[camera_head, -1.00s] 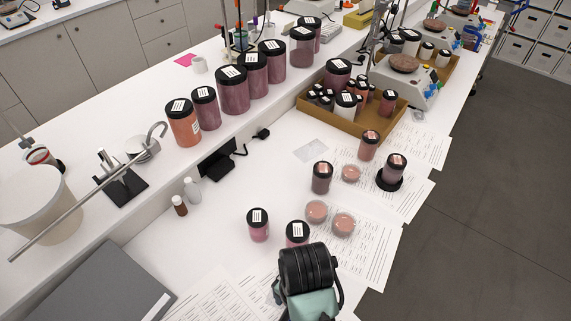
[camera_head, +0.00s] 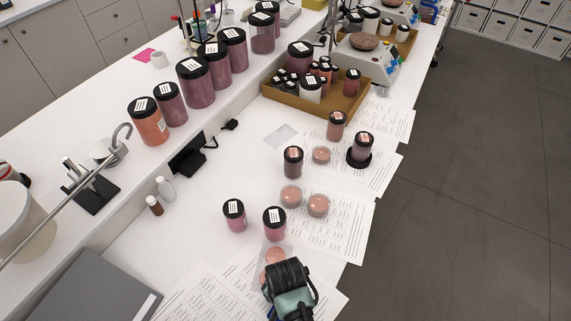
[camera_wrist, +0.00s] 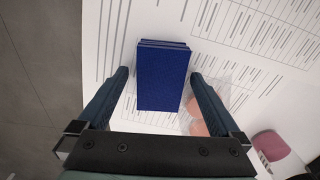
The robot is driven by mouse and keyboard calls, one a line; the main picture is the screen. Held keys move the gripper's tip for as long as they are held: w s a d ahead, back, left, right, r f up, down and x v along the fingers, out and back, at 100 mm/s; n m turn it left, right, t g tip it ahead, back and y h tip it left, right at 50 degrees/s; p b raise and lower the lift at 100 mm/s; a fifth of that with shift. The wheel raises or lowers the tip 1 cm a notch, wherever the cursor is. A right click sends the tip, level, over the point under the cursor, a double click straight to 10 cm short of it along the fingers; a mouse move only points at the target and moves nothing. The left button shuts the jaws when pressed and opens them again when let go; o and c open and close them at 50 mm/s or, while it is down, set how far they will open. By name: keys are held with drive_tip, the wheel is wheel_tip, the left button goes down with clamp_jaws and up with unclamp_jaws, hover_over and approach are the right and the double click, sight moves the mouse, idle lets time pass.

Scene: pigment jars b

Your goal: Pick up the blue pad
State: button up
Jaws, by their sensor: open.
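The blue pad (camera_wrist: 162,78) is a dark blue block with stacked edges at its far end. It lies on printed paper in the wrist view. My gripper (camera_wrist: 159,75) is open, with one finger on each side of the pad. A gap shows on both sides, wider at the left, and nothing is gripped. In the head view my gripper (camera_head: 288,290) is over the papers at the near edge of the bench. It hides nearly all of the pad there.
A clear tray with pinkish discs (camera_head: 275,255) lies beside my gripper, close to the pad's right in the wrist view (camera_wrist: 200,115). A pink jar (camera_head: 274,224) and another jar (camera_head: 234,215) stand just beyond. A grey panel (camera_head: 92,291) lies at lower left.

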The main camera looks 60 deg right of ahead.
drive_tip(key=shift+f, duration=0.2)
drive_tip(key=c, duration=1.4)
drive_tip(key=shift+o, duration=0.2)
drive_tip(key=shift+r, duration=0.1)
wheel_tip(320, 180, up, 10)
drive_tip(key=shift+f+b, duration=0.1)
drive_tip(key=shift+b, duration=0.45)
